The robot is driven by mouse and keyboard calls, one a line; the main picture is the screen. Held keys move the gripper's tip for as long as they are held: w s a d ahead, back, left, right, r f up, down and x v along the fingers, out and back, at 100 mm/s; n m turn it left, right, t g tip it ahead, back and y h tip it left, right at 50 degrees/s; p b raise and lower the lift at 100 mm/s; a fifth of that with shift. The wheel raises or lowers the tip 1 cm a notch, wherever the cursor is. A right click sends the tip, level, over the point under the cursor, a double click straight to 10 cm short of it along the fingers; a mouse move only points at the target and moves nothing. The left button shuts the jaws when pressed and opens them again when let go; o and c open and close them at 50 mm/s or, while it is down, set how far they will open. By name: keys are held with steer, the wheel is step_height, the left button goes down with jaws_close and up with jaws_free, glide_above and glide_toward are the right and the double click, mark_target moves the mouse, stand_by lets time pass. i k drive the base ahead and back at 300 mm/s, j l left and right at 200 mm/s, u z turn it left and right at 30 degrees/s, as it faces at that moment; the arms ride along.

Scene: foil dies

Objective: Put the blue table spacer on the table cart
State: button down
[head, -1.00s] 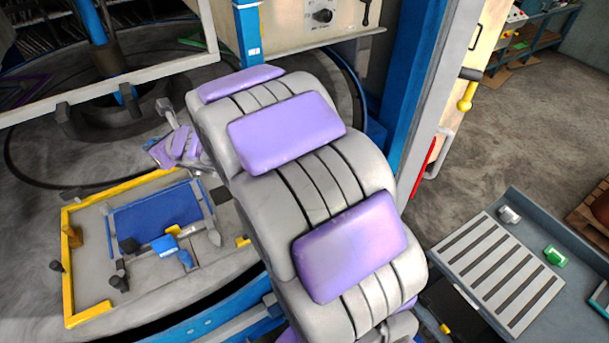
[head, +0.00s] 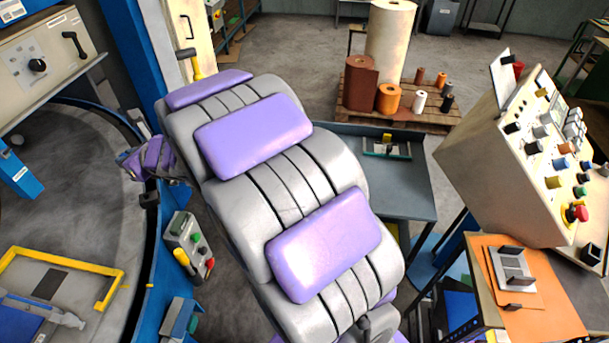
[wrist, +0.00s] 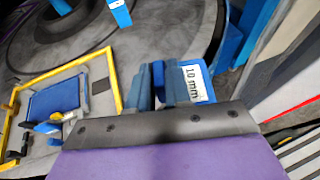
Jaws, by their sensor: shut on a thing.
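My gripper shows in the wrist view (wrist: 160,84) and is shut on the blue table spacer (wrist: 205,88), a blue piece with a white "10 mm" label that sticks out to the right of the fingers. In the head view my gripper (head: 150,160) is at the left, beyond my arm, and the spacer cannot be made out there. A grey-topped table (head: 405,203), which may be the table cart, stands right of my arm, apart from the gripper. My arm hides its left part.
A control box (head: 187,246) is below my gripper. A yellow frame (head: 65,262) lies at lower left. A slatted surface (wrist: 303,152) shows at the wrist view's lower right. A console (head: 515,160) and an orange-topped bench (head: 545,318) stand at right. Rolls stand on a pallet (head: 430,122) behind.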

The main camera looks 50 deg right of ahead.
mark_target(391, 184)
steer(key=i+z, duration=0.15)
steer(key=z, duration=0.25)
steer(key=i+l+z, duration=0.1)
steer(key=z, duration=0.3)
steer(key=i+z, duration=0.15)
steer(key=z, duration=0.2)
steer(key=i+j+z, duration=0.1)
steer(key=z, duration=0.3)
